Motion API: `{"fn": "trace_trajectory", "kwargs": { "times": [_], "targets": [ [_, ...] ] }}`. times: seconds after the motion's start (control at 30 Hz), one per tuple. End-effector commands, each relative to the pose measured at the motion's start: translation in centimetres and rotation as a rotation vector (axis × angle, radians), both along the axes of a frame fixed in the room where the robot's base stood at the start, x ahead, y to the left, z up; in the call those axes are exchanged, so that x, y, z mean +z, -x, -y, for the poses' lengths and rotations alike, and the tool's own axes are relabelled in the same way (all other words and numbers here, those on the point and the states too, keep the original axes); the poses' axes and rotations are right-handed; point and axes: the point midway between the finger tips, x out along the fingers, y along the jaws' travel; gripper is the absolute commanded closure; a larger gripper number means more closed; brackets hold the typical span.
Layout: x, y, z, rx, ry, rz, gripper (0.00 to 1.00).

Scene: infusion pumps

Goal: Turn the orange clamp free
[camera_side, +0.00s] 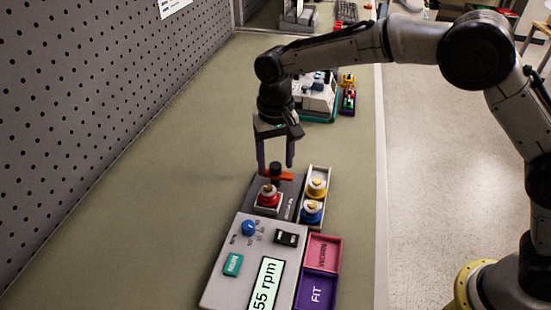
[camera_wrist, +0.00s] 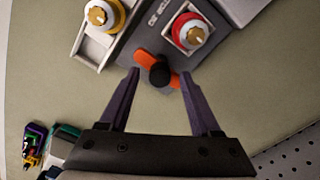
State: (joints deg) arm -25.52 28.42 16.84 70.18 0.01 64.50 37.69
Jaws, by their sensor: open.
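The orange clamp (camera_wrist: 145,58) is a flat bar with a black round knob (camera_wrist: 160,74) at its middle, at the far end of the dark pump plate (camera_wrist: 152,38). In the side view the clamp (camera_side: 286,177) lies just below my gripper (camera_side: 275,166). In the wrist view my gripper (camera_wrist: 160,76) is open, with its two purple-grey fingers on either side of the knob and bar. The fingers look apart from the knob, and I cannot tell whether either one touches the bar. Nothing is held.
A red-capped part (camera_side: 268,194) in a white holder sits close to the clamp. A tray (camera_side: 328,172) with yellow and blue capped parts stands at right. The control box (camera_side: 232,290), reading 55 rpm, is nearer the camera. The bench at left is clear.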

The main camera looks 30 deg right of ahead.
Motion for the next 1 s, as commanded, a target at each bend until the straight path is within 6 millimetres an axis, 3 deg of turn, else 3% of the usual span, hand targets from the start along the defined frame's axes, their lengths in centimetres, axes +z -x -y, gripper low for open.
{"fn": "trace_trajectory", "kwargs": {
  "times": [0.23,0.7,1.0],
  "targets": [
    [1.5,-0.1,0.0,0.0,-0.001,0.002,0.36],
    [11.0,0.0,0.0,0.0,-0.002,0.002,0.36],
    [13.7,0.0,0.0,0.0,0.0,0.0,0.36]
  ]
}}
